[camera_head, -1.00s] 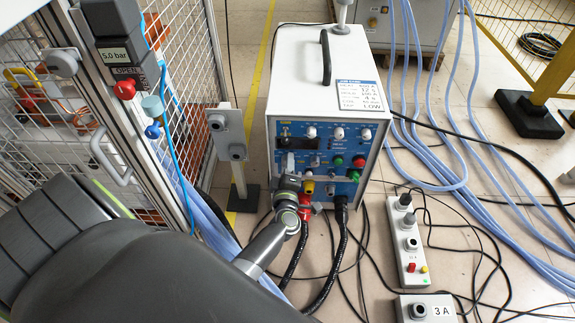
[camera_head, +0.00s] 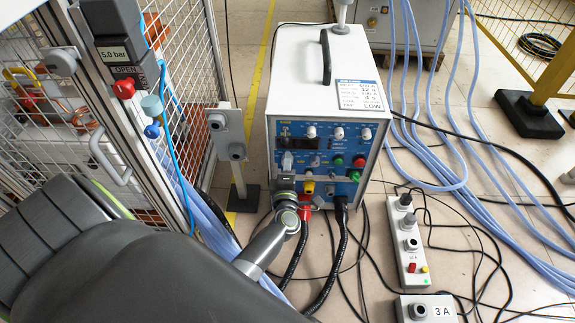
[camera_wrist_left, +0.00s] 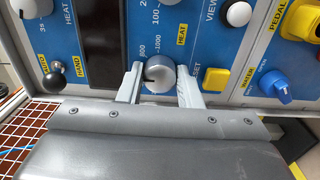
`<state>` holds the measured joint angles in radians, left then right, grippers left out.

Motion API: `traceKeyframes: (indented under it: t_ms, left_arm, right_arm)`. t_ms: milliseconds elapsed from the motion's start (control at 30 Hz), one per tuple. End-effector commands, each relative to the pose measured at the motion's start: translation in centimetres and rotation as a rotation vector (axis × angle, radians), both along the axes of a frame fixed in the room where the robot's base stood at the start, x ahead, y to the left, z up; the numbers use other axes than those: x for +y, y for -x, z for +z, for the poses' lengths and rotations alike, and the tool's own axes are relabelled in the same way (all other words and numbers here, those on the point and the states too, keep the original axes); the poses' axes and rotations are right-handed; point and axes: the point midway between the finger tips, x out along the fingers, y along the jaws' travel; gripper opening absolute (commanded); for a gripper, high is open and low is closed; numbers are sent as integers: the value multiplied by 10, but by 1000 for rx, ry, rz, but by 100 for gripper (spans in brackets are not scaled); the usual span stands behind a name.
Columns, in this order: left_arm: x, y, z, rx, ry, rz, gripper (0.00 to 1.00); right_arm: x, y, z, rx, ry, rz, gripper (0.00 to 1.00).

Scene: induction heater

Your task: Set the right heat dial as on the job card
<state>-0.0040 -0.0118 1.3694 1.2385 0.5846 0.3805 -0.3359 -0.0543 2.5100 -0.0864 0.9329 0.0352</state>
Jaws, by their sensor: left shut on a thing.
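The heater (camera_head: 330,60) is a white box with a blue front panel of knobs and buttons. My left gripper (camera_wrist_left: 160,80) has its two pale fingers on either side of a round light-grey dial (camera_wrist_left: 158,70) and is shut on it. The dial has a dark pointer mark; scale numbers such as 100, 800 and 1000 stand around it, with a yellow HEAT label beside it. In the head view the gripper (camera_head: 287,165) is at the panel's left part, and the dial cannot be made out. The job card (camera_head: 360,95) lies on the heater's top; LOW is its clearest line. My right gripper is not in view.
In the wrist view, a yellow button (camera_wrist_left: 215,79) is close right of the fingers, a blue knob (camera_wrist_left: 270,88) farther right and a small toggle (camera_wrist_left: 53,82) at left. A mesh fence (camera_head: 185,60) stands left of the heater. Cables and a socket strip (camera_head: 408,240) lie right.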

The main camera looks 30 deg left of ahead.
Motion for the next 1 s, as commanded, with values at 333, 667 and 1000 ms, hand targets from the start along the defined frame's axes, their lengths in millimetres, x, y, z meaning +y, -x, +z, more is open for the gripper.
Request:
traceKeyframes:
  t_ms: [333, 667, 1000]
  left_arm:
    - [0, 0, 0, 1, -2, 0, 54]
    - [0, 0, 1, 25, -43, 0, 54]
    - [0, -1, 1, 188, -313, -1, 54]
  right_arm:
    - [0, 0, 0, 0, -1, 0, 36]
    - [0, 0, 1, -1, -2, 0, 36]
    - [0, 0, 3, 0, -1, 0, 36]
